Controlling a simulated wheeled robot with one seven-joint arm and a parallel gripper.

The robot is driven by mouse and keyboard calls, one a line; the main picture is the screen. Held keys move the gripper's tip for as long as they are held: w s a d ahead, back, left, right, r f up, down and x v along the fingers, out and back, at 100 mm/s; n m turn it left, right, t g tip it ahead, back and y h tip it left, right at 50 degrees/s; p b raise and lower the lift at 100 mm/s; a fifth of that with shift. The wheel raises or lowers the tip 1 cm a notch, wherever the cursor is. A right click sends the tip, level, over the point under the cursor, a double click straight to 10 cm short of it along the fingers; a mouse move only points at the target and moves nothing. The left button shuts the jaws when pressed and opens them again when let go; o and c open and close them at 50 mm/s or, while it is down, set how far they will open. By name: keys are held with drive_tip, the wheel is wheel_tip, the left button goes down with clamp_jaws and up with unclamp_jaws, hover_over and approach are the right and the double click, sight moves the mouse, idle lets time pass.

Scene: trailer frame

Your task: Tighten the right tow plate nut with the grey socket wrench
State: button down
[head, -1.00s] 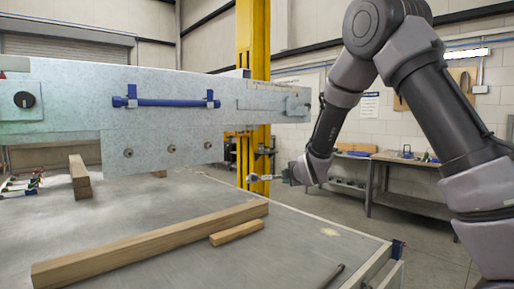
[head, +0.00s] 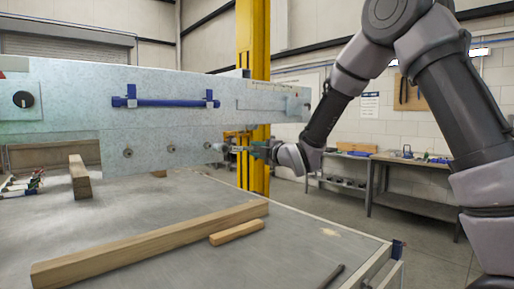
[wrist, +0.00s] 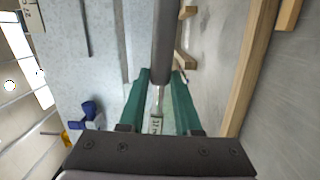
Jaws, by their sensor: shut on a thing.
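The grey metal tow plate (head: 150,160) hangs below the trailer frame beam (head: 60,90). It carries a left nut (head: 128,152), a middle nut (head: 171,149) and a right nut (head: 208,145). My gripper (head: 258,150) is to the right of the plate, shut on the grey socket wrench (head: 228,148). The wrench points left, its head at or very close to the right nut; I cannot tell whether it is seated. In the wrist view, the green fingers (wrist: 162,85) close around the wrench (wrist: 163,40), which extends away from me.
A long timber (head: 150,243) and a short wood block (head: 237,232) lie on the worktable (head: 110,220). A blue bar (head: 165,102) is fixed to the beam above the plate. A yellow column (head: 253,50) stands behind. A bench (head: 400,170) is at the back right.

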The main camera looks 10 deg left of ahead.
drive_tip(key=w+a+f+m, duration=0.1)
drive_tip(key=a+f+m, duration=0.2)
drive_tip(key=f+m, duration=0.1)
drive_tip(key=shift+w+a+f+m+g, duration=0.3)
drive_tip(key=shift+f+m, duration=0.1)
drive_tip(key=shift+f, duration=0.15)
drive_tip(key=shift+w+a, duration=0.25)
drive_tip(key=shift+a, duration=0.05)
idle(0.4)
drive_tip(key=shift+w+a, duration=0.45)
drive_tip(key=shift+a, duration=0.1)
drive_tip(key=c, duration=1.5)
unclamp_jaws()
clamp_jaws()
